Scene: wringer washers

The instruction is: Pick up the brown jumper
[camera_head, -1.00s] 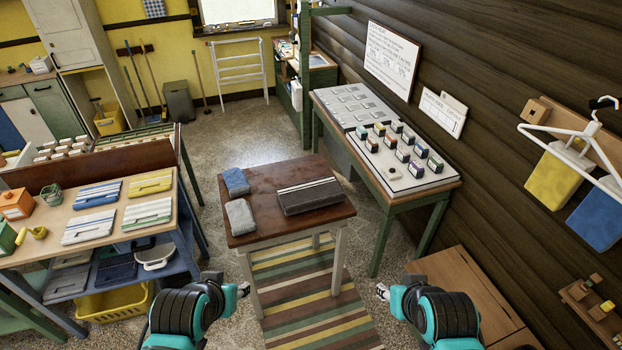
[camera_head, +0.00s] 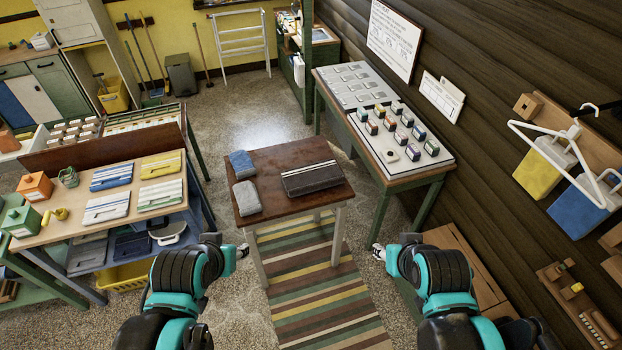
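A dark brown-grey folded garment (camera_head: 313,183) with pale stripes along its far side lies on a small brown-topped table (camera_head: 280,204), on the right half of the top. It looks like the jumper, though its brown is muted. My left gripper (camera_head: 242,251) is small in view, in front of the table's left near corner and apart from the garment. My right gripper (camera_head: 378,251) is to the right of the table's near side, also apart from it. Neither gripper touches the garment. The fingers are too small to tell open from shut.
A blue folded cloth (camera_head: 241,164) and a grey one (camera_head: 246,198) lie on the table's left side. A laden bench (camera_head: 72,225) stands at left and a long sample table (camera_head: 424,175) at right. A striped rug (camera_head: 325,290) covers clear floor in front.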

